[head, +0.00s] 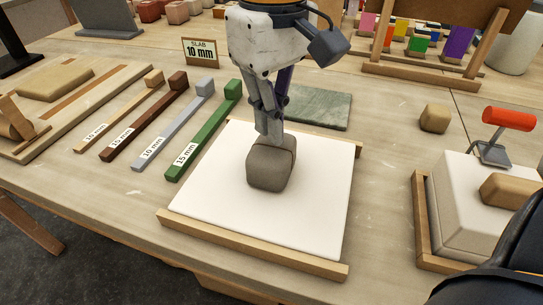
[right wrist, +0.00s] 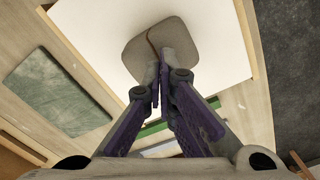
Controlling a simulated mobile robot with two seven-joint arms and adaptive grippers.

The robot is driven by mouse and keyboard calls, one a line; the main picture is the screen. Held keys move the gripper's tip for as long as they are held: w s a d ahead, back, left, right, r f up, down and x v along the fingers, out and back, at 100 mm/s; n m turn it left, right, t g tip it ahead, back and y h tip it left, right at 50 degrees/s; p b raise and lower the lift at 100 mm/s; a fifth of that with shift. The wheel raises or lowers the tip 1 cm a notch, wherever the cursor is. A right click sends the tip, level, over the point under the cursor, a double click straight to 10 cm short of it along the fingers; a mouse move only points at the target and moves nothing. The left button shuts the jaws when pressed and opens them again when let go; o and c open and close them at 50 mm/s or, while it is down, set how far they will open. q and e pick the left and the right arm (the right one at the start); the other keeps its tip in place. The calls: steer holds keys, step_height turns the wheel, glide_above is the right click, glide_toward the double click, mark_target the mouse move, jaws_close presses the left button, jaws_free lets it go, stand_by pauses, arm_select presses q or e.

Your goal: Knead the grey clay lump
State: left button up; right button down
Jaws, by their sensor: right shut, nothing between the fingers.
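The grey clay lump (head: 268,172) sits on the white board (head: 318,205) with wooden strips at its front and back edges. The lump is blocky with rounded corners, and a thin crease runs across its top. My right gripper (head: 270,133) points down over the lump with its fingers together and empty. Its fingertips look to be at the lump's top face, touching or very close. In the right wrist view the closed fingertips (right wrist: 157,82) overlap the lump (right wrist: 186,48), next to the crease. My left gripper is not in view.
Coloured thickness strips, including a green one (head: 205,132), lie left of the board. A green slab (head: 318,107) lies behind it. At right are a small tan lump (head: 434,118) and a white block (head: 460,205) with a red-handled tool (head: 508,119). The board around the lump is clear.

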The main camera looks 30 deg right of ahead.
mark_target(272, 146)
steer(key=shift+f, duration=1.05)
step_height(272, 146, up, 8)
steer(key=shift+r, duration=0.15)
stand_by(0.6)
